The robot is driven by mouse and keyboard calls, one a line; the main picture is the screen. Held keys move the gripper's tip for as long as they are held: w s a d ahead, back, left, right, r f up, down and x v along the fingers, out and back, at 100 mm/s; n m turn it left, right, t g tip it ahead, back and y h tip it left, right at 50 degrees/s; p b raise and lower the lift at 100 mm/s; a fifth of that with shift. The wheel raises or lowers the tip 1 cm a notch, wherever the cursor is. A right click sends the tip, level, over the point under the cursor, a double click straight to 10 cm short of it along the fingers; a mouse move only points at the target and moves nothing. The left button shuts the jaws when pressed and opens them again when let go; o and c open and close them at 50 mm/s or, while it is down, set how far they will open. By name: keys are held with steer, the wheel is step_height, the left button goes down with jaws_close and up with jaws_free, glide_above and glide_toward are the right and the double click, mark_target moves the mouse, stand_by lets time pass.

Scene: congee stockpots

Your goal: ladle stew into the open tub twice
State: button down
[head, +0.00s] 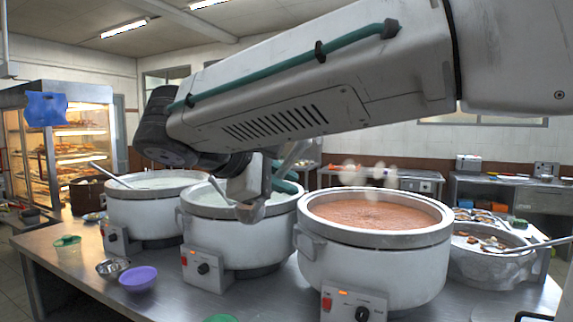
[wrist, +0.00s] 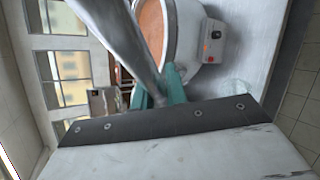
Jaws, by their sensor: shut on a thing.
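My gripper (head: 284,178) has teal fingers and is above the far rim of the middle pot. In the wrist view the teal fingers (wrist: 160,92) are closed on the metal ladle (wrist: 128,40), whose shaft runs up across the picture. The ladle's handle also shows in the head view (head: 294,156); its bowl is hard to make out. Reddish-brown stew (head: 372,212) fills the white stew pot (head: 372,262) at the right. A small green translucent tub (head: 67,248) stands at the table's left. A green edge (head: 221,318) shows at the bottom, mostly cut off.
The middle pot (head: 232,250) and left pot (head: 145,222) hold white congee. A purple bowl (head: 138,279) and metal bowl (head: 112,268) stand on the steel table in front. My arm crosses above the pots.

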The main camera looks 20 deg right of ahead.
step_height(320, 180, down, 27)
steer(key=shift+f, duration=0.2)
stand_by(1.3)
steer(key=shift+f, duration=0.6)
stand_by(0.4)
steer(key=shift+w+a+f+m+g+y, duration=0.1)
steer(key=shift+a+m+g+y, duration=0.1)
steer(key=shift+m+g+y, duration=0.4)
steer(key=shift+a+f+m+g+y, duration=0.1)
steer(key=shift+a+m+g+y, duration=0.05)
steer(key=shift+m+g+y, duration=0.45)
